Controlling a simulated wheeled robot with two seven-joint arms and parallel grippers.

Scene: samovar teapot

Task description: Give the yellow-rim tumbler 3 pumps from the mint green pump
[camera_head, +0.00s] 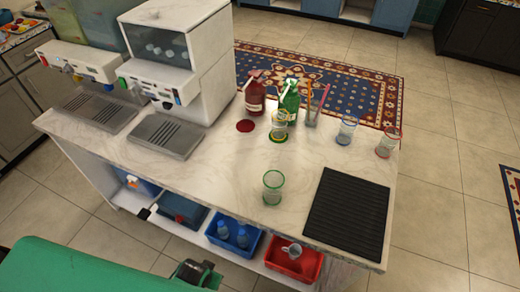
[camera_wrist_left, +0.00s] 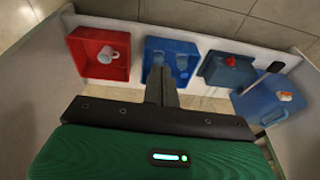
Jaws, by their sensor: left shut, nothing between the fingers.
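The mint green pump (camera_head: 291,102) is a green bottle with a pale pump head, standing toward the back of the counter. The yellow-rim tumbler (camera_head: 279,124) is clear and stands upright just in front of it, on a green round coaster (camera_head: 279,138). Whether it is right under the spout I cannot tell. My left gripper (camera_head: 195,272) is low at the counter's front side, far from both. In the left wrist view its fingers (camera_wrist_left: 161,85) are shut and empty, pointing toward the lower shelf. My right gripper is in neither view.
A red pump bottle (camera_head: 255,97), red coaster (camera_head: 245,126) and stirrer holder (camera_head: 312,112) stand near the green pump. Green-rim (camera_head: 273,188), blue-rim (camera_head: 346,131) and red-rim (camera_head: 387,144) tumblers stand apart. A black mat (camera_head: 347,215) lies right; dispensers (camera_head: 175,70) stand left. Bins (camera_wrist_left: 100,55) fill the shelf.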

